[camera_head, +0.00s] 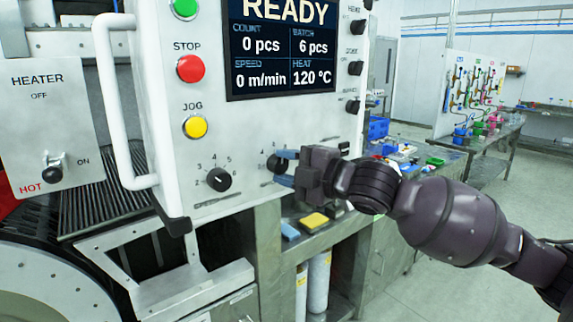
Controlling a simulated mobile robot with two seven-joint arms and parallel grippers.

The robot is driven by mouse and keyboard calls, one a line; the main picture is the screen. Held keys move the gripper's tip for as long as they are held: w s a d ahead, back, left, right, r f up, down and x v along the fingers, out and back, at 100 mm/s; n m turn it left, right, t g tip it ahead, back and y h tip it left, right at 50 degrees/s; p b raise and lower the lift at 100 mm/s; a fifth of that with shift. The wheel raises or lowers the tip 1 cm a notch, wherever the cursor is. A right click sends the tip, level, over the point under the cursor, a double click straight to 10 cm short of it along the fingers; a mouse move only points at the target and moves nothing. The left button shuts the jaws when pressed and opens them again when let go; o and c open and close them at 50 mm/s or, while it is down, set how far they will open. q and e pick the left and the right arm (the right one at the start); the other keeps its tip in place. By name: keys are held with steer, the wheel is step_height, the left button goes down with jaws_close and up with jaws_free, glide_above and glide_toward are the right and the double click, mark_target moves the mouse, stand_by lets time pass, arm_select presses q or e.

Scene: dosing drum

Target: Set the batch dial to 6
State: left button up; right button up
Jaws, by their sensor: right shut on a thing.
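The control panel (245,130) has a lit screen (283,42) reading READY, count 0 pcs, batch 6 pcs, speed 0 m/min and heat 120 °C. Two black numbered dials sit low on the panel. The left dial (218,180) stands free, with numbers around it. My right gripper (284,168) reaches in from the right and is shut on the right dial (272,163). My left gripper is not in view.
A red STOP button (190,68) and a yellow JOG button (195,127) are above the left dial. A white handle (122,110) stands out at the panel's left. A heater switch box (50,130) is further left. Several black knobs line the panel's right side.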

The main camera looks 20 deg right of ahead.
steer(key=shift+f, duration=0.15)
steer(key=o, duration=0.9)
steer(key=b+v, duration=0.1)
steer(key=v, duration=0.9)
steer(key=shift+s+d, duration=0.25)
steer(key=shift+s, duration=0.1)
steer(key=shift+m, duration=0.3)
